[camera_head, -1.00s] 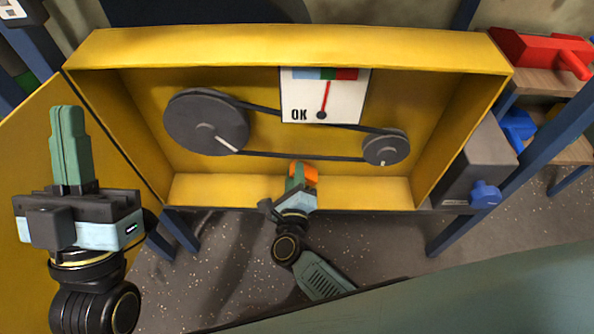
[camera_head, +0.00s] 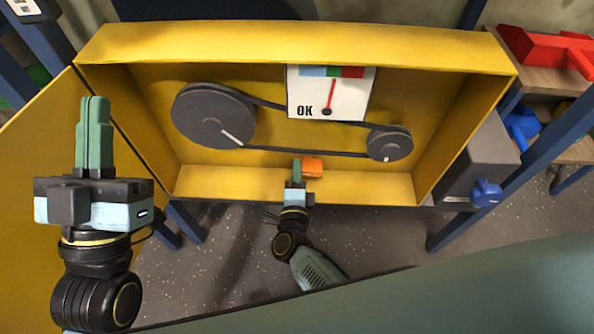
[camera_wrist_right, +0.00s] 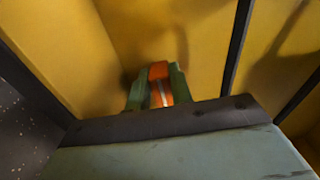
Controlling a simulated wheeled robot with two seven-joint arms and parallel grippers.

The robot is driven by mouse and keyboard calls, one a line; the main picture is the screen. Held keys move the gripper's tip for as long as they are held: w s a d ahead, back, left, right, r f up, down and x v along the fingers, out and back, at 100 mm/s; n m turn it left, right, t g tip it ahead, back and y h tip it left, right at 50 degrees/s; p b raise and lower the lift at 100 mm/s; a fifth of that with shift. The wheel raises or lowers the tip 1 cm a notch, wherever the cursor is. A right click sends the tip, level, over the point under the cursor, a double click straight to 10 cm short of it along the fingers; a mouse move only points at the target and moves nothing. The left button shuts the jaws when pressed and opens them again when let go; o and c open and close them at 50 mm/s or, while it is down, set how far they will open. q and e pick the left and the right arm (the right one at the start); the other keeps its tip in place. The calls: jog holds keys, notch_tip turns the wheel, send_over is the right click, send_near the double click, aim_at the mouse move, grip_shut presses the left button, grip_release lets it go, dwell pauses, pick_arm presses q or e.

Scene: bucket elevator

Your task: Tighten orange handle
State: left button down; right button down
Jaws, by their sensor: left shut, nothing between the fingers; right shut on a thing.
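The orange handle (camera_head: 313,167) sits at the lower middle of the yellow box, below the belt. My right gripper (camera_head: 297,171) reaches up to it from below and is shut on it. In the right wrist view the orange handle (camera_wrist_right: 159,88) lies between the two green fingers. Part of the handle is hidden by the fingers. My left gripper (camera_head: 94,130) is shut and empty, pointing up in front of the open yellow door at the left. The gauge (camera_head: 331,93) marked OK has a red needle pointing up, near the border of its green and red bands.
The yellow box (camera_head: 290,45) holds a large pulley (camera_head: 213,116) and a small pulley (camera_head: 389,144) joined by a dark belt. A grey motor box (camera_head: 478,165) with a blue part stands at the right. A red object (camera_head: 545,50) lies on a shelf.

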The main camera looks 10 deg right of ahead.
jog(key=shift+f, duration=0.1)
dwell(0.3)
jog(key=c, duration=1.2)
grip_release()
jog(key=shift+c, duration=0.2)
jog(key=shift+s+a, duration=0.15)
jog(key=shift+s, duration=0.25)
pick_arm(q)
jog(key=shift+w+d+f+g+y+p, duration=0.1)
jog(key=shift+w+f+g+y+p, duration=0.2)
jog(key=shift+w+f+g+p, duration=0.45)
jog(key=shift+w+f+g+y+p, duration=0.3)
jog(key=shift+f+g, duration=0.85)
pick_arm(e)
jog(key=v, duration=0.6)
jog(key=shift+s, duration=0.35)
